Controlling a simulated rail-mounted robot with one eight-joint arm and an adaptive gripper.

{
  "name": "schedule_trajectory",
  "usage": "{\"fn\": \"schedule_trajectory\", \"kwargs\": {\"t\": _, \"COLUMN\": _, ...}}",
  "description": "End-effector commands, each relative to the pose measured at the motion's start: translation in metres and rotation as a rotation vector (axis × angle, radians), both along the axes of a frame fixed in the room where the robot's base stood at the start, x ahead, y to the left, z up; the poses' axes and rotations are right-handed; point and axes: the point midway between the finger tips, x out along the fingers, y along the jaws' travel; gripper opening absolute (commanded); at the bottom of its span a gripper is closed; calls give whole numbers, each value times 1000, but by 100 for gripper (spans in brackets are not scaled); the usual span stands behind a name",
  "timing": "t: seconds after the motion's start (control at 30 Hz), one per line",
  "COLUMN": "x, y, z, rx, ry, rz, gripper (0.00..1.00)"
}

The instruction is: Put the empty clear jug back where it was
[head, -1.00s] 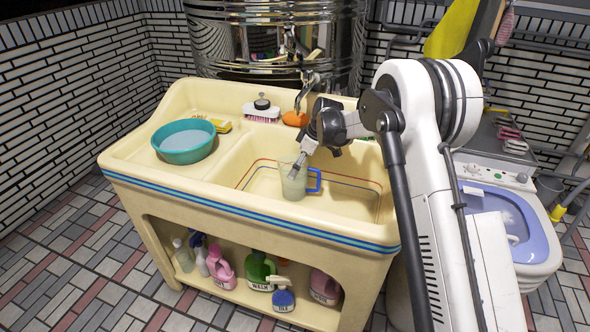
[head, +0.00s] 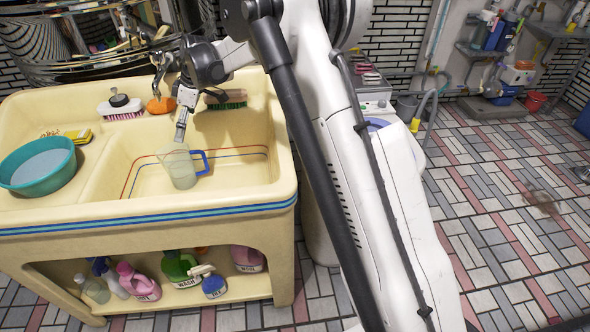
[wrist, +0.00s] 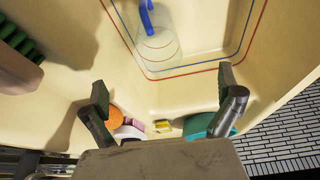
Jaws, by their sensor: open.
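The clear jug (head: 178,170) with a blue handle (head: 203,161) stands in the basin of the cream sink (head: 230,172). It looks empty. In the wrist view the jug (wrist: 157,50) is ahead of the fingers, near the top edge, with its handle up. My gripper (head: 182,130) is above the jug's rim in the head view, pointing down. In the wrist view my gripper (wrist: 162,90) has its two fingers wide apart with nothing between them.
A teal bowl (head: 38,165) of water sits on the sink's left ledge beside a yellow sponge (head: 79,136). Brushes (head: 121,107) and an orange item (head: 160,105) lie along the back ledge. Several bottles (head: 180,267) stand on the shelf below. Tiled floor is open at right.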

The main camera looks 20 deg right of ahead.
Motion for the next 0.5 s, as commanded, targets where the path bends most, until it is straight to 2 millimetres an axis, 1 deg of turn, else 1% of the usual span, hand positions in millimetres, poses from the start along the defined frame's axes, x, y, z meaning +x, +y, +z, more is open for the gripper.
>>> {"fn": "schedule_trajectory", "kwargs": {"t": 0.03, "x": -11, "y": -7, "z": 16, "rx": -3, "ry": -3, "rz": -34, "gripper": 100}}
{"fn": "schedule_trajectory", "kwargs": {"t": 0.2, "x": -48, "y": -31, "z": 61, "rx": -11, "ry": -13, "rz": -164, "gripper": 100}}
{"fn": "schedule_trajectory", "kwargs": {"t": 0.37, "x": -87, "y": -52, "z": 96, "rx": -14, "ry": -26, "rz": -284, "gripper": 100}}
{"fn": "schedule_trajectory", "kwargs": {"t": 0.5, "x": -124, "y": -70, "z": 121, "rx": -12, "ry": -38, "rz": -389, "gripper": 100}}
